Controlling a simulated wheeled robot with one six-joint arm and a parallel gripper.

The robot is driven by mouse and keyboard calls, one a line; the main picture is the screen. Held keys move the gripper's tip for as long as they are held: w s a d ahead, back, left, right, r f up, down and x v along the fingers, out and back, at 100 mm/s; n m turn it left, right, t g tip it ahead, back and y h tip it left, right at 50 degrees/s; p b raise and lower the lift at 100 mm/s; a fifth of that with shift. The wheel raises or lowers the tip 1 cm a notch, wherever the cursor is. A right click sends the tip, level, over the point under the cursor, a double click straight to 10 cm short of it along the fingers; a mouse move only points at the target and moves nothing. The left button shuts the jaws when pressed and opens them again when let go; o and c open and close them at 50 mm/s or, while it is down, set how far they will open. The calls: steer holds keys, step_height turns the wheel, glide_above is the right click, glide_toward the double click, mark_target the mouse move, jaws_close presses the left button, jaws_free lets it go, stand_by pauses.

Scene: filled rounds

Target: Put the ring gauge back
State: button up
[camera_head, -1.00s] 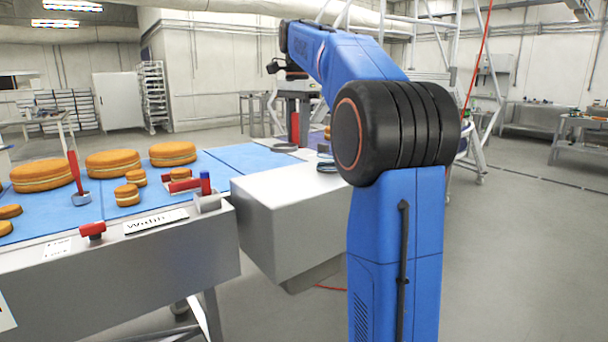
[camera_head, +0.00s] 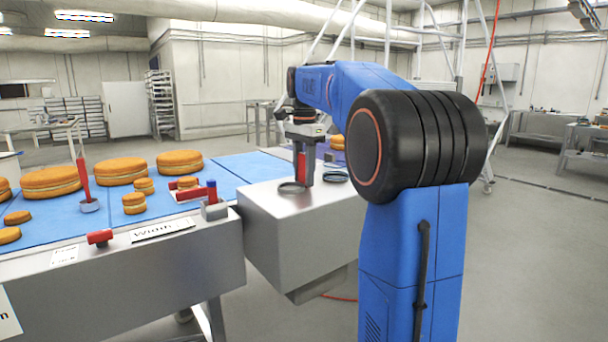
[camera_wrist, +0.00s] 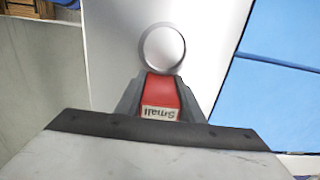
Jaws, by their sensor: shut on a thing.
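The ring gauge has a red handle (camera_head: 301,167) and a thin grey ring (camera_head: 284,191). My gripper (camera_head: 303,178) is shut on the red handle, which points up with the ring below. The ring is at or just above the top of the grey metal box (camera_head: 300,203); I cannot tell whether it touches. In the wrist view, the handle (camera_wrist: 163,90) sits between the fingers and reads "Small". The ring (camera_wrist: 141,50) lies beyond it, over the metal top.
A blue-topped table (camera_head: 228,172) adjoins the box on the left. Open floor (camera_head: 530,260) lies to the right.

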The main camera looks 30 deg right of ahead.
steer(key=o, duration=1.1)
steer(key=shift+f, duration=0.15)
step_height(320, 180, up, 12)
steer(key=shift+r, duration=0.15)
